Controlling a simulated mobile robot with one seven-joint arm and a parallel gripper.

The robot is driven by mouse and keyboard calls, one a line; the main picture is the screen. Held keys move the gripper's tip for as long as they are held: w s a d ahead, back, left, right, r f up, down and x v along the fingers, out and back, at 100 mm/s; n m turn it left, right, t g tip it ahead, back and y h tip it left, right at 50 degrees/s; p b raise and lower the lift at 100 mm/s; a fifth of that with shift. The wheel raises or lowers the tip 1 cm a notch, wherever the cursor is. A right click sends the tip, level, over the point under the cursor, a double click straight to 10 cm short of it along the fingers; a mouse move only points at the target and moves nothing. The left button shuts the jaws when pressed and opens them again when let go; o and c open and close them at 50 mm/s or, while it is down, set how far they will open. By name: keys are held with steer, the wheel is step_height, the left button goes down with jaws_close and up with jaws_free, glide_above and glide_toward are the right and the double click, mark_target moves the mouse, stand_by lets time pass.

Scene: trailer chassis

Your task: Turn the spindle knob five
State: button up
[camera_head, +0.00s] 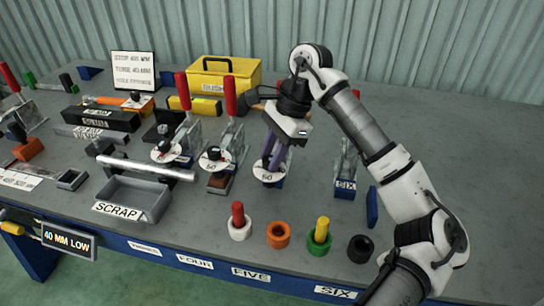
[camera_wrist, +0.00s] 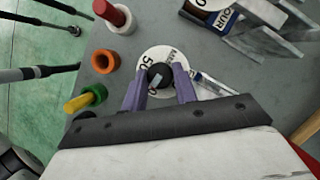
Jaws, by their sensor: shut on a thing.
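The spindle knob five is a dark round knob (camera_wrist: 160,76) at the centre of a white dial disc (camera_wrist: 150,60) marked 50. My gripper (camera_wrist: 160,84) has its two purple fingers on either side of the knob, shut on it. In the head view my gripper (camera_head: 272,160) comes down from above onto the same white dial (camera_head: 271,173); its fingers hide the knob there. A FIVE label (camera_head: 250,274) is on the table's front edge. The knob's exact turn angle cannot be told.
Neighbouring dial stations stand to the left (camera_head: 214,160), with red-handled clamps (camera_head: 231,98). A SIX station (camera_head: 345,185) stands to the right. In front are white (camera_head: 239,230), orange (camera_head: 279,235), green (camera_head: 319,243) and black (camera_head: 360,249) rings. The table's right side is clear.

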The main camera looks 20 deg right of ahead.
steer(key=m+b, duration=0.1)
steer(key=b, duration=0.1)
steer(key=m+t+b, duration=0.1)
steer(key=m+b, duration=0.1)
steer(key=shift+s+f, duration=0.1)
steer(key=shift+f, duration=0.25)
steer(key=m+t+b, duration=0.1)
steer(key=m+b, duration=0.1)
steer(key=m+t+b, duration=0.1)
steer(key=m+b, duration=0.2)
steer(key=shift+s+m+t+h+b, duration=0.2)
steer(key=shift+m+t+h+b, duration=0.1)
steer(key=shift+h, duration=0.1)
steer(key=m+t+h+b, duration=0.1)
steer(key=m+b, duration=0.2)
steer(key=m, duration=0.1)
steer(key=shift+a+r+m+b, duration=0.1)
steer(key=shift+m+b, duration=0.2)
steer(key=shift+b, duration=0.05)
steer(key=shift+s+a+r+m+t+h+b, duration=0.1)
steer(key=shift+m+t+h+b, duration=0.15)
steer(key=shift+m+h+b, duration=0.45)
steer(key=shift+a+r+m+t+h+b, duration=0.1)
steer(key=shift+m+t+b, duration=0.25)
steer(key=shift+m, duration=0.75)
steer(key=o, duration=1)
steer(key=shift+d, duration=0.1)
